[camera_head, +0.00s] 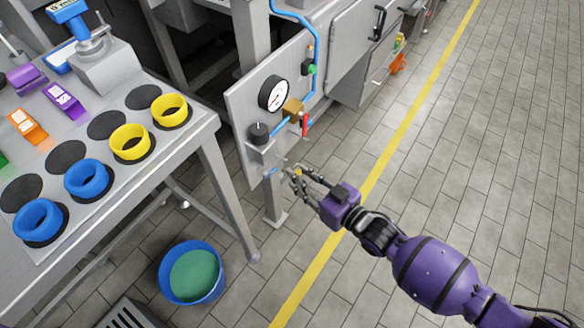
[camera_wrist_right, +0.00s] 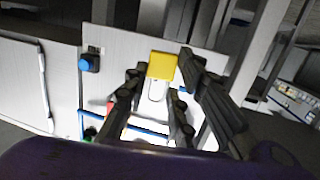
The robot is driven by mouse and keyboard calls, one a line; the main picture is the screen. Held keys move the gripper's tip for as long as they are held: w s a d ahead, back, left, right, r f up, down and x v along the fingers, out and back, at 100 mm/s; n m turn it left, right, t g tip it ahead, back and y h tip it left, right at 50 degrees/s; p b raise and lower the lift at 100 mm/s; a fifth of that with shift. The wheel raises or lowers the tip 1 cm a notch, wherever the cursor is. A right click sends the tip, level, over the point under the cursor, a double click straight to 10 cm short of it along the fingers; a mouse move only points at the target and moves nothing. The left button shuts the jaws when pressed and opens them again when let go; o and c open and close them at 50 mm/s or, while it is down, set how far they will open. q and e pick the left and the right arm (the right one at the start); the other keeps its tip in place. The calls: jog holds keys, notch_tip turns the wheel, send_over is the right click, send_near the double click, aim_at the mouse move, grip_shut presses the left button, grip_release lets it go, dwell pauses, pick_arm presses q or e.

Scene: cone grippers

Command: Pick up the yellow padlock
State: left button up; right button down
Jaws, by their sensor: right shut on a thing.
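The yellow padlock (camera_wrist_right: 162,66) shows in the right wrist view as a yellow block with a pale shackle below it. My right gripper (camera_wrist_right: 160,72) has its dark fingers on both sides of the padlock and is shut on it. In the head view, my right gripper (camera_head: 298,174) is in front of the lower edge of the grey panel, and only a small yellow spot shows between its fingertips. I cannot tell whether the padlock touches the panel. My left gripper is not in view.
The grey panel (camera_head: 243,108) carries a gauge (camera_head: 274,94), a brass fitting (camera_head: 293,108), a red lever (camera_head: 305,125) and blue piping. A metal table (camera_head: 190,150) with yellow and blue rings is at left. A blue bucket (camera_head: 193,300) stands on the floor. Open tiled floor is at right.

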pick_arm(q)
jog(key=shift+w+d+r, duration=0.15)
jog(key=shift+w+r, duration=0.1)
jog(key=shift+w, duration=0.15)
pick_arm(e)
jog(key=f+v, duration=0.2)
jog(key=v, duration=1.1)
jog(key=shift+s+d, duration=0.35)
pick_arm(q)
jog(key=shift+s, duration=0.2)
